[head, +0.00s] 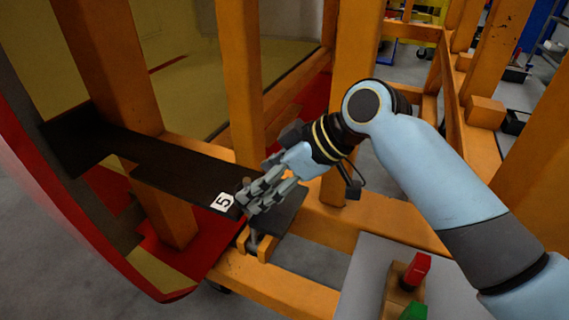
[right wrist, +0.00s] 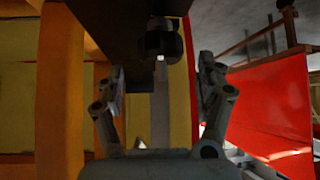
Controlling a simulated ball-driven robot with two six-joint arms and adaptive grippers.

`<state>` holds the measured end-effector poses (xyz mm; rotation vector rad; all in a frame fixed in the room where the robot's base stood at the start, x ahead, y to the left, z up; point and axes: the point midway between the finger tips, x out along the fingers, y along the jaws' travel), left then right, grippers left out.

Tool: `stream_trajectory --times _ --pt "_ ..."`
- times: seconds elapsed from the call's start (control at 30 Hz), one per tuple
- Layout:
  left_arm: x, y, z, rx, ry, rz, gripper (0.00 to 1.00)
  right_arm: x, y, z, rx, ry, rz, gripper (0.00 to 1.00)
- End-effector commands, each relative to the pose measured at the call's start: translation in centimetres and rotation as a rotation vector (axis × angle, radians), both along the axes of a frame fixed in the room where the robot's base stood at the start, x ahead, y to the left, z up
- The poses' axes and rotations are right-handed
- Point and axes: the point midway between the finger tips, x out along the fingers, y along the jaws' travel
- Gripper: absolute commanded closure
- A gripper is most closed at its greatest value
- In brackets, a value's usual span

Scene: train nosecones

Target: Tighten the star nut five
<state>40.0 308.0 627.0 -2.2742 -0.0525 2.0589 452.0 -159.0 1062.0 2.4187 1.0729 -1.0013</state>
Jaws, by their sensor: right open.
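My right gripper (head: 254,198) is at the end of the dark plate (head: 185,172), beside the white label "5" (head: 222,201). In the right wrist view my right gripper (right wrist: 162,75) is open, with one finger on each side. A dark round knob, likely star nut five (right wrist: 160,40), is ahead between the fingertips, with a small bright stud end at its centre. I see a gap on both sides of it; contact is not visible. In the head view the nut is hidden or too dark to make out near the fingers. My left gripper is not in view.
Orange frame posts (head: 248,90) stand close behind and left of my right gripper. A small orange bracket (head: 262,246) sits just below it. The red-edged nosecone shell (head: 75,225) curves at left. A grey surface (head: 360,275) holds a red block (head: 416,270) and a green block (head: 413,311).

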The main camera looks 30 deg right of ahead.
Motion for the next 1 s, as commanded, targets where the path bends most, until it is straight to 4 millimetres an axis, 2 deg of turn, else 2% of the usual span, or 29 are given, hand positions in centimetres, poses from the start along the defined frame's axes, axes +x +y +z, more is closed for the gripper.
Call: stream_trajectory --times 0.2,0.4,1.0 --pt "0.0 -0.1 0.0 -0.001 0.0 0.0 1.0 -2.4 -2.6 3.4 -0.008 -0.001 0.004 0.28" --pt "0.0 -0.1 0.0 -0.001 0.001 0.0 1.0 -3.5 -3.8 5.1 -0.003 -0.001 0.001 0.28" --pt "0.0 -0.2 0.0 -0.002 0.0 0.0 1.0 -3.7 -4.0 5.4 0.001 0.001 0.001 0.28"
